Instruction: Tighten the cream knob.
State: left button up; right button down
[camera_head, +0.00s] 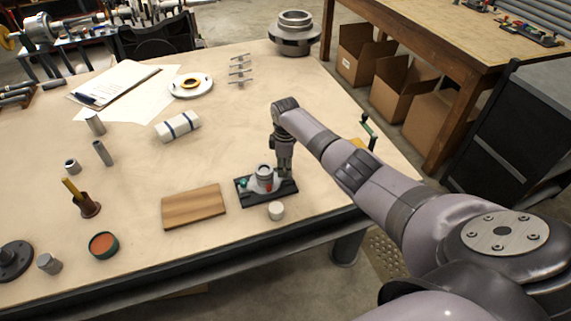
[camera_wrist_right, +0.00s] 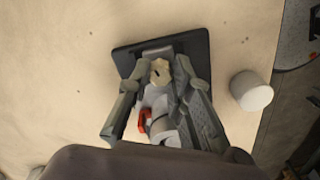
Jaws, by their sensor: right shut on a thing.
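The cream knob (camera_wrist_right: 160,72) shows in the wrist view between the fingertips of my right gripper (camera_wrist_right: 162,74), with a small dark mark on its face. My right gripper (camera_head: 285,170) is shut on it, over the right part of the dark base plate (camera_head: 249,201). In the head view the knob is hidden by the gripper. A grey-white casing (camera_head: 264,176) with a red part (camera_wrist_right: 145,119) stands on the plate, left of the gripper. My left gripper is in neither view.
A white cylinder (camera_head: 276,211) stands just in front of the base plate, near the table's front edge. A wooden board (camera_head: 193,206) lies to its left. A white roll with blue bands (camera_head: 177,126) lies farther back. Bare table (camera_head: 225,140) is open behind the plate.

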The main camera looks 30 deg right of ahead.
jog(key=m+p, duration=0.1)
jog(key=m, duration=0.3)
jog(key=shift+r+m, duration=0.1)
jog(key=shift+m, duration=0.2)
jog(key=m+p, duration=0.2)
jog(key=m, duration=0.3)
jog(key=shift+m, duration=0.3)
jog(key=m+p, duration=0.1)
jog(key=m, duration=0.4)
jog(key=shift+m, duration=2.1)
jog(key=c, duration=1.4)
grip_release()
